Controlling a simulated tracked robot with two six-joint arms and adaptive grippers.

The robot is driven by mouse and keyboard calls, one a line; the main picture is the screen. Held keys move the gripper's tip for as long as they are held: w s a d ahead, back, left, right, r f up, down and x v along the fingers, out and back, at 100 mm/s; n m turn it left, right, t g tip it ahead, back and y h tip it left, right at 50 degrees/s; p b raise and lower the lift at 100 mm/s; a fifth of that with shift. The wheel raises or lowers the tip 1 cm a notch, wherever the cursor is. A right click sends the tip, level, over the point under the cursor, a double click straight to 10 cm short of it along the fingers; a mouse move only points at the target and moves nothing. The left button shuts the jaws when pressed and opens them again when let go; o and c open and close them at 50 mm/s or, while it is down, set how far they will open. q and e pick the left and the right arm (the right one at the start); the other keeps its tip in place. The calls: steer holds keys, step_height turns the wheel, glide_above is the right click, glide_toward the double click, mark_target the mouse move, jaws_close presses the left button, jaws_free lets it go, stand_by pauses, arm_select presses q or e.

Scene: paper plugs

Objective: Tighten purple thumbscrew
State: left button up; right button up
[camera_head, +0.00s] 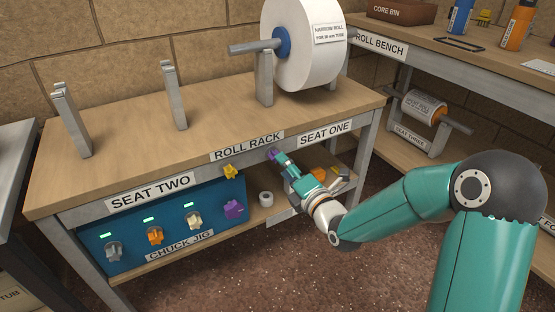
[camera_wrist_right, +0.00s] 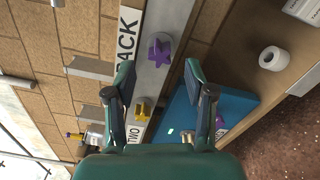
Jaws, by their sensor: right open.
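The purple thumbscrew (camera_head: 272,154) is on the front rail of the roll rack, between the "ROLL RACK" and "SEAT ONE" labels. In the right wrist view it is a star-shaped purple knob (camera_wrist_right: 159,50) on the grey rail. My right gripper (camera_head: 281,161) is at the rail by the knob, partly covering it in the head view. In the wrist view the right gripper (camera_wrist_right: 159,76) is open and empty, with the knob ahead between the fingertip lines. Whether the fingers touch it, I cannot tell. My left gripper is in neither view.
A yellow thumbscrew (camera_head: 230,171) is left along the rail. The blue chuck jig (camera_head: 165,218), with several knobs including a purple one (camera_head: 233,209), sits below. A large white roll (camera_head: 300,60) stands on the rack. A small white roll (camera_head: 266,198) is on the lower shelf.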

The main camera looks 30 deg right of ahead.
steer(key=shift+w, duration=0.15)
steer(key=shift+w+a, duration=0.1)
steer(key=shift+w, duration=1.75)
steer(key=shift+c, duration=0.3)
jaws_close()
